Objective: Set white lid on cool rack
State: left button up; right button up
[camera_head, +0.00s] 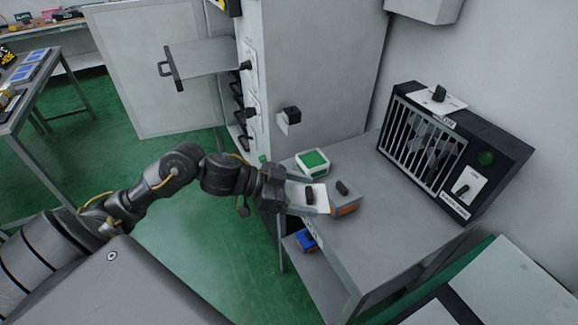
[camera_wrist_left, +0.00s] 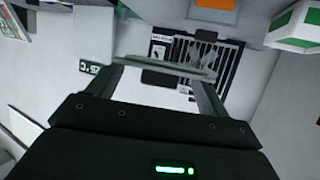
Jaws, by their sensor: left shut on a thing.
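A white lid (camera_head: 319,193) with a black knob is between the fingers of my left gripper (camera_head: 323,198). The gripper is shut on it, above the near left part of the grey bench. In the left wrist view the lid (camera_wrist_left: 165,66) shows nearly edge-on as a thin plate between the fingers. My right gripper is not in view.
A grey box with an orange front (camera_head: 347,208) and black knob is close beside the lid. A green-topped white box (camera_head: 312,161) stands behind. A white plate (camera_head: 421,96) with a black knob lies atop the barred unit. The bench (camera_head: 377,235) is clear in front of it.

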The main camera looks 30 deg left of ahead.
aim_at(377, 240)
jog(key=k, duration=1)
jog(key=z, duration=0.4)
jog(key=i, duration=0.7)
jog(key=u, duration=0.1)
